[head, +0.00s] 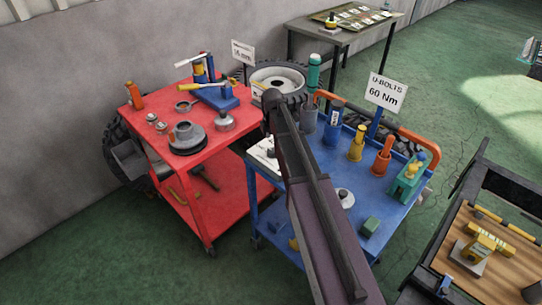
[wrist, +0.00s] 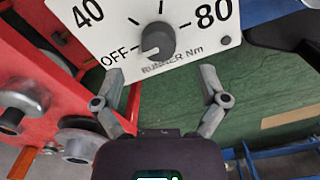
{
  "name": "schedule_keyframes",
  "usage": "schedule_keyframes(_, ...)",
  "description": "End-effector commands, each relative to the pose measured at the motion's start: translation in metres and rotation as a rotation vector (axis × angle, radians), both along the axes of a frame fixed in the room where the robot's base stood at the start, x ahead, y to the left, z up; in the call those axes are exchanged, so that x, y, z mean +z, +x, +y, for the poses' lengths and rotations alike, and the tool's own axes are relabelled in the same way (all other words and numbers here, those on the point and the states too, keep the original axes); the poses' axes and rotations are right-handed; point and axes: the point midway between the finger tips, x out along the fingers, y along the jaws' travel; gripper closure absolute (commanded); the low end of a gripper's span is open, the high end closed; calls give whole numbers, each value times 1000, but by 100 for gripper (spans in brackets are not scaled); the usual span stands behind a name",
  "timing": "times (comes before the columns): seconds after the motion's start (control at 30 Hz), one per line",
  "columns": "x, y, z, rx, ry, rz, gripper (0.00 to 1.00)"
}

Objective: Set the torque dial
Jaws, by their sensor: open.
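The torque dial is a grey round knob (wrist: 155,41) on a white panel (wrist: 190,55) marked OFF, 40, 80 and "RUNNER Nm". Its pale pointer mark seems to face lower left, toward OFF. In the head view, part of the white panel (head: 262,156) shows at the left edge of the blue cart, beside my arm. My gripper (wrist: 161,72) is open and empty. Its two fingers are spread either side of the knob, with the tips a little below it in the wrist view. My gripper is hidden in the head view.
A sign (head: 387,93) reads "U-BOLTS 60 Nm" above the blue cart (head: 385,205), which holds several bottles and tools. The red cart (head: 222,143) with metal parts stands close on the left. A tyre (head: 280,77) is behind. Green floor (head: 470,105) is open at the right.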

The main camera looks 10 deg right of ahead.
Motion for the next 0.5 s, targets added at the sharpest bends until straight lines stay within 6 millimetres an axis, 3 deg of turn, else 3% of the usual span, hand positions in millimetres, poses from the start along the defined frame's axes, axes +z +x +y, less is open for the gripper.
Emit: schedule_keyframes(0.5, -42, 0, 0, 0, 0, 0, 7)
